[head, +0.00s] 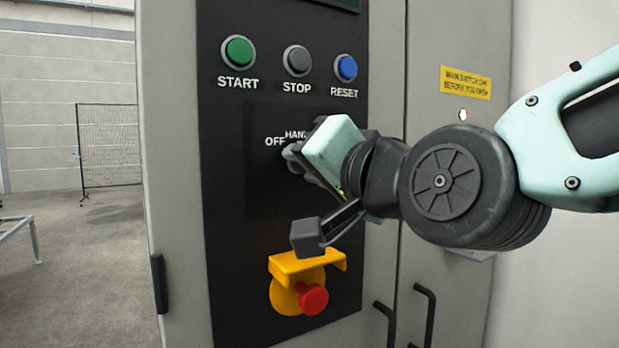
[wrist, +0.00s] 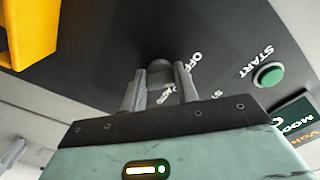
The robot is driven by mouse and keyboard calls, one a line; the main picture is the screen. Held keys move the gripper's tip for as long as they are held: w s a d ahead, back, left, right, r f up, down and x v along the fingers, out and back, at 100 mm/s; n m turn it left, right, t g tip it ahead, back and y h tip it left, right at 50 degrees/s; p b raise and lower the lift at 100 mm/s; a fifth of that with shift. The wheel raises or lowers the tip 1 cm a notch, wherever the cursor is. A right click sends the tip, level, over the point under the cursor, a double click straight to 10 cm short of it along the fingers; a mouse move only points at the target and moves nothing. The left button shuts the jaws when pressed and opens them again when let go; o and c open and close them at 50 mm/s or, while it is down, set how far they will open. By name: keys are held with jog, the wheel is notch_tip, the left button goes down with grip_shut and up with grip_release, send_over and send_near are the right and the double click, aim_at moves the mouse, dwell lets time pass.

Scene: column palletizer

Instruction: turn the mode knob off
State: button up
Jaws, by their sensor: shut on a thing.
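The mode knob (wrist: 160,66) is on the black control panel, dark and round in the wrist view. My gripper (wrist: 160,82) is shut on it, with one grey finger on each side. In the head view my gripper (head: 296,157) reaches the panel from the right and covers most of the knob.
Above are the green START (head: 238,51), grey STOP (head: 297,60) and blue RESET (head: 346,68) buttons. Below, a red emergency button (head: 313,298) sits under a yellow guard (head: 307,265). Black door handles (head: 425,315) are at lower right. Open floor lies left.

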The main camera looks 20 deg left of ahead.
jog(key=shift+n, duration=0.5)
jog(key=o, duration=1)
jog(key=shift+c, duration=0.2)
